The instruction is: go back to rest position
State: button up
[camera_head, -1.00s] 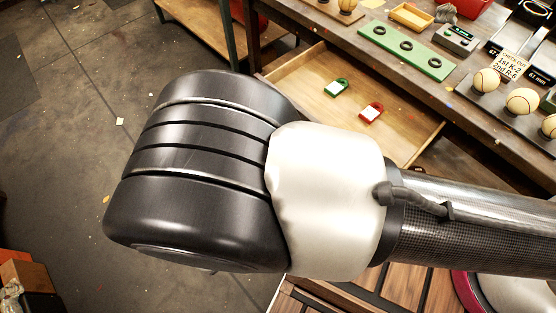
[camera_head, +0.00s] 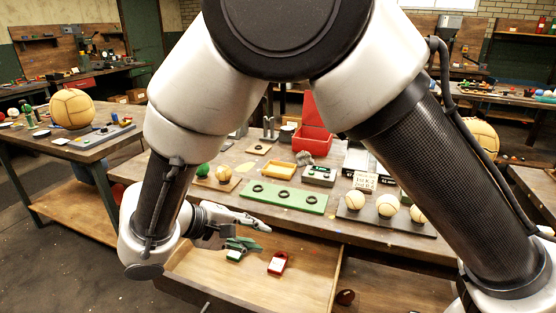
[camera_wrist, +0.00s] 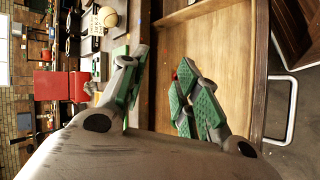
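My gripper (camera_head: 247,232) hangs over the open wooden drawer (camera_head: 300,290) in the head view, at the end of my bent arm. In the wrist view my gripper (camera_wrist: 160,72) has its two green-padded fingers spread apart, with nothing between them. A green tag with a white label (camera_head: 234,255) shows just below the fingers in the head view, partly covered by them. A red tag with a white label (camera_head: 277,263) lies in the drawer to its right. My arm links arch across the top of the head view and hide part of the scene.
The workbench behind the drawer holds a green board with dark rings (camera_head: 284,197), a yellow tray (camera_head: 280,171), a red box (camera_head: 312,140) and several pale balls on a dark stand (camera_head: 388,206). A large ball (camera_head: 72,109) stands on the left table. Floor shows at lower left.

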jog(key=w+d+r+m+g+y, duration=0.25)
jog(key=d+r, duration=0.45)
jog(key=d, duration=0.6)
jog(key=w+d+r+m+g+y, duration=0.25)
jog(key=d+r, duration=0.55)
jog(key=d, duration=0.5)
jog(key=s+d+r+m+t+y, duration=0.1)
jog(key=s+d+r+t+y, duration=0.1)
jog(key=s+d, duration=0.4)
jog(key=s+d+r+m+t+y, duration=0.2)
jog(key=s+d, duration=0.4)
jog(key=d, duration=0.4)
jog(key=shift+s+d+r, duration=0.2)
jog(key=shift+s+r, duration=0.1)
